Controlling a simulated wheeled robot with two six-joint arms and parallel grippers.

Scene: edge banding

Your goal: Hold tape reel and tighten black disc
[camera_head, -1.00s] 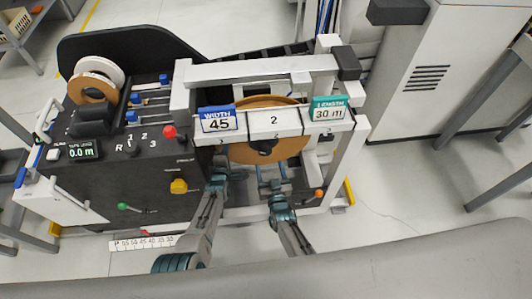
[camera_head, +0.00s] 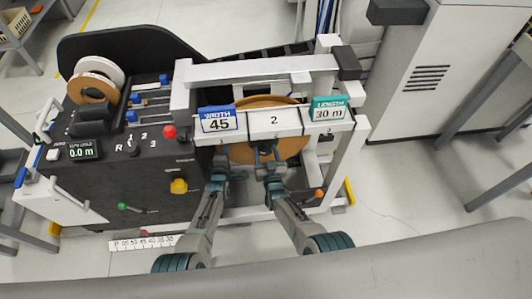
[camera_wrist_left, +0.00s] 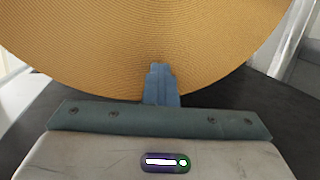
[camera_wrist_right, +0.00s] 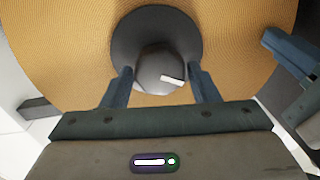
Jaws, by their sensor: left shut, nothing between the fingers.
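The tape reel (camera_head: 292,148) is a large orange-tan disc behind the frame's front bar; its face also fills the left wrist view (camera_wrist_left: 160,40). The black disc (camera_wrist_right: 128,42) sits at the reel's centre with a grey knob (camera_wrist_right: 160,70) on it. My left gripper (camera_head: 220,160) is shut and empty, its fingertips (camera_wrist_left: 159,70) at the reel's lower edge. My right gripper (camera_head: 266,152) is open, with a finger on each side of the knob in the right wrist view (camera_wrist_right: 162,78). I cannot tell whether the fingers touch it.
A white front bar (camera_head: 274,122) carries the "WIDTH 45" sign (camera_head: 218,119) and "LENGTH 30 m" sign (camera_head: 328,109) above my grippers. The black control panel (camera_head: 110,170) with knobs stands at the left. A white post (camera_head: 350,160) stands at the right.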

